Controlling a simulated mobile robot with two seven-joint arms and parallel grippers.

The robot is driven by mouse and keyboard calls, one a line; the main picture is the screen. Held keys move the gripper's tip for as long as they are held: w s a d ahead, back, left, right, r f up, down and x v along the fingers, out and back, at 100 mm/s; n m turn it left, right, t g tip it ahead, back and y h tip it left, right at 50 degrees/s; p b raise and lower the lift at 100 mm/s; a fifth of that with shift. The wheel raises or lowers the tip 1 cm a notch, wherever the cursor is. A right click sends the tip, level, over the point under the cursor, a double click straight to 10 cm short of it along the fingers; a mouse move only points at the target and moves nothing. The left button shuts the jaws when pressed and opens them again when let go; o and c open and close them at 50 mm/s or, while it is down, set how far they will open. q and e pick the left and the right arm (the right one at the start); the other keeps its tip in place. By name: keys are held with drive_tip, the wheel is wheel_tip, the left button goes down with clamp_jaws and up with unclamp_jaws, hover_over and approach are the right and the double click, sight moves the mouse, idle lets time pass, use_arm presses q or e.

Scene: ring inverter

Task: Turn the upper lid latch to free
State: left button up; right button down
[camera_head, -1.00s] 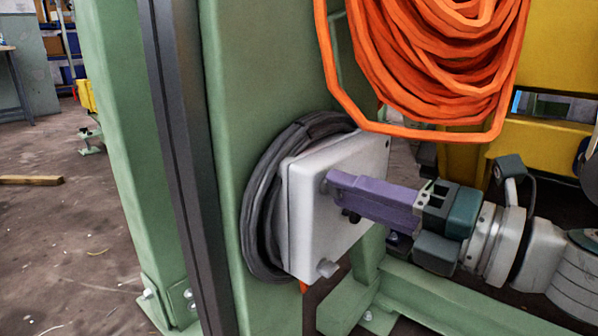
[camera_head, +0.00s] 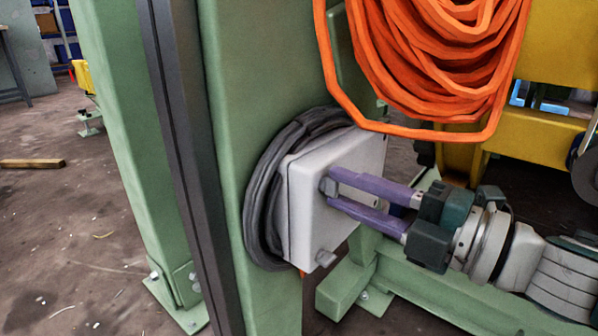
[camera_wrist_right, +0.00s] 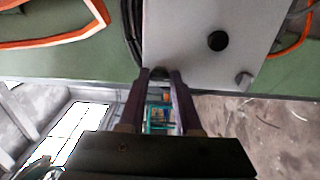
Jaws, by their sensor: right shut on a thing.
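A pale grey box (camera_head: 308,225) with a flat lid is fixed to the green post. The upper lid latch (camera_head: 327,188), a small grey knob, sits near the lid's upper left corner. My right gripper (camera_head: 331,187) comes from the right, its two purple fingers shut on the upper latch. A second, lower latch (camera_head: 326,258) is at the lid's lower edge and also shows in the wrist view (camera_wrist_right: 243,80). My left gripper is out of view.
A black round knob (camera_wrist_right: 217,40) is on the lid. Grey cable (camera_head: 262,205) is coiled behind the box. An orange hose coil (camera_head: 425,60) hangs just above my right gripper. A green beam (camera_head: 440,295) runs below my right arm.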

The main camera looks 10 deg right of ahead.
drive_tip(key=c, duration=0.6)
unclamp_jaws()
drive_tip(key=p+v, duration=0.3)
drive_tip(key=v, duration=0.7)
